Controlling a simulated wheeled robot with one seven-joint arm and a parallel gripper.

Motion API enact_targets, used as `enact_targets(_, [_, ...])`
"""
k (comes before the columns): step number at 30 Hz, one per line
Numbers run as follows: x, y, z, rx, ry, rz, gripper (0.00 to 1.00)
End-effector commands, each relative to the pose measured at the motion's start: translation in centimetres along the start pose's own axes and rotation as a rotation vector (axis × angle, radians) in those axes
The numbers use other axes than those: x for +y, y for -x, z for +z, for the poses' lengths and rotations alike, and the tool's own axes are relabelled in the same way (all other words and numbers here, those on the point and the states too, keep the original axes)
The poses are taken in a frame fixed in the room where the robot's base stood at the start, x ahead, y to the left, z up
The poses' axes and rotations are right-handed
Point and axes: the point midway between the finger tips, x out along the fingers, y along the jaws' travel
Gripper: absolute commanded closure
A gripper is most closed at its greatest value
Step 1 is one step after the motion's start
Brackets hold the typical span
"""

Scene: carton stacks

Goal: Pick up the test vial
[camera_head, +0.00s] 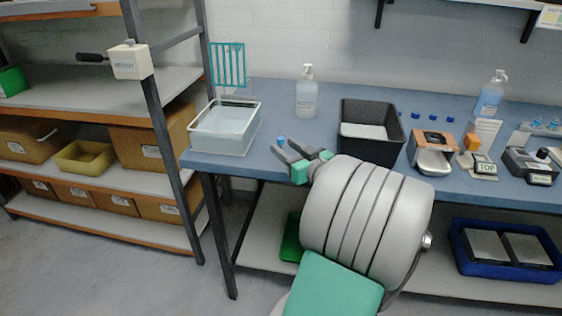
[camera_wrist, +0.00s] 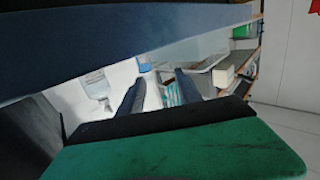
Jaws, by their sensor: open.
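A small test vial with a blue cap (camera_head: 281,138) shows on the blue bench, just past my fingertips in the head view. Its lower part is hidden behind my gripper. My gripper (camera_head: 284,147) is open, low over the front of the bench, pointing toward the vial. In the wrist view, both dark fingers of my gripper (camera_wrist: 160,77) stand apart with nothing visibly held between them. A small blue shape (camera_wrist: 143,63) shows beyond the left finger and may be the vial; I cannot tell for sure.
A clear tub (camera_head: 253,132) is left of my gripper, and a black bin (camera_head: 402,140) is right. A pump bottle (camera_head: 307,98) stands behind. Several blue-capped items (camera_head: 415,115) sit farther right. A shelf rack (camera_head: 165,125) stands left.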

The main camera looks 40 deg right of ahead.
Motion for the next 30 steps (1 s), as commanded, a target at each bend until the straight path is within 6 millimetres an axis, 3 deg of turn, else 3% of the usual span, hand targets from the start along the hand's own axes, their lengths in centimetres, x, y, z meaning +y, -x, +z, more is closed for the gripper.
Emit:
enact_targets(1, [1.6,0.8,0.2,0.037,-0.002,0.034,0.59])
enact_targets(4, [2.7,0.7,-0.6,0.071,0.000,0.055,0.59])
enact_targets(16, [2.4,-5.7,-1.2,0.069,-0.001,0.051,0.59])
enact_targets(24, [2.6,-6.4,-1.2,0.069,-0.001,0.055,0.59])
enact_targets(30, [2.5,-6.4,-1.2,0.069,-0.001,0.055,0.74])
